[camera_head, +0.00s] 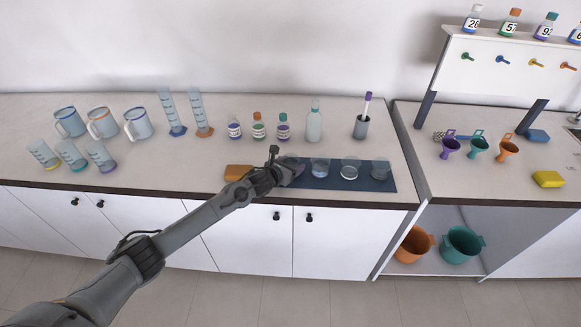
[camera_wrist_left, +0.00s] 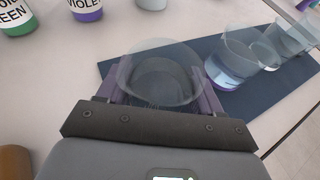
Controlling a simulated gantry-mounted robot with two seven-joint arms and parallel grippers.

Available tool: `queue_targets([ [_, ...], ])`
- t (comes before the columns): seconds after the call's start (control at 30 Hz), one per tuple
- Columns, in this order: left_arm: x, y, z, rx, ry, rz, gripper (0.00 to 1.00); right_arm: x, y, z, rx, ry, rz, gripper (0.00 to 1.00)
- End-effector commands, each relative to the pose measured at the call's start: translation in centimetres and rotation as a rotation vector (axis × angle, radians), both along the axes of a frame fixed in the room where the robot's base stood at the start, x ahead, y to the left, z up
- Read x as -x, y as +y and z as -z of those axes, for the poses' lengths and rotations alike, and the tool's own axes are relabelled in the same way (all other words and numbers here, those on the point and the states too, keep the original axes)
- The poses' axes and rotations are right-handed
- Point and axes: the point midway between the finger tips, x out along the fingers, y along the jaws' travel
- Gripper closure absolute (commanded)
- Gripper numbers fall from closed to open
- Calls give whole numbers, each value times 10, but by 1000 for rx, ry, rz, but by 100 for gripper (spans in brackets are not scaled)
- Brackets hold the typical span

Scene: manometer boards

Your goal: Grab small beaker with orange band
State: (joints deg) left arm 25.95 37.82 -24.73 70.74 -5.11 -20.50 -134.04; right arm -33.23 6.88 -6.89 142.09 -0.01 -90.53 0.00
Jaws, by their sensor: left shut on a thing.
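My left gripper (camera_head: 284,172) is at the left end of the dark blue mat (camera_head: 325,182) in the head view. It is shut on a small clear beaker (camera_head: 295,163). In the left wrist view this beaker (camera_wrist_left: 160,70) sits upright between the two purple fingers, its open rim toward the camera. No orange band can be made out on it; its lower part is hidden by the gripper. Whether it touches the mat I cannot tell. A second small beaker (camera_head: 320,167) with a blue-purple base stands just right of it. My right gripper is not in view.
More beakers stand right on the mat, one clear with a pale base (camera_head: 349,170) and one further right (camera_head: 380,170). An orange block (camera_head: 238,172) lies left of the gripper. Labelled bottles (camera_head: 258,127) stand behind. The counter's front edge is close.

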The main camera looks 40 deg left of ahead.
Motion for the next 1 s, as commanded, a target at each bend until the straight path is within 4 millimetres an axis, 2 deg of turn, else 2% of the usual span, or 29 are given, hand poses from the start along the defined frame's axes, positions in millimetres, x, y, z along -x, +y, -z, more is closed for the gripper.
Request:
queue_targets([
  [0.57, 0, 0, -5, -1, -2, 0, 68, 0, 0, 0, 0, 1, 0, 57],
  [1.0, 0, 0, -30, -1, -2, 0, 68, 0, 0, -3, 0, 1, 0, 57],
])
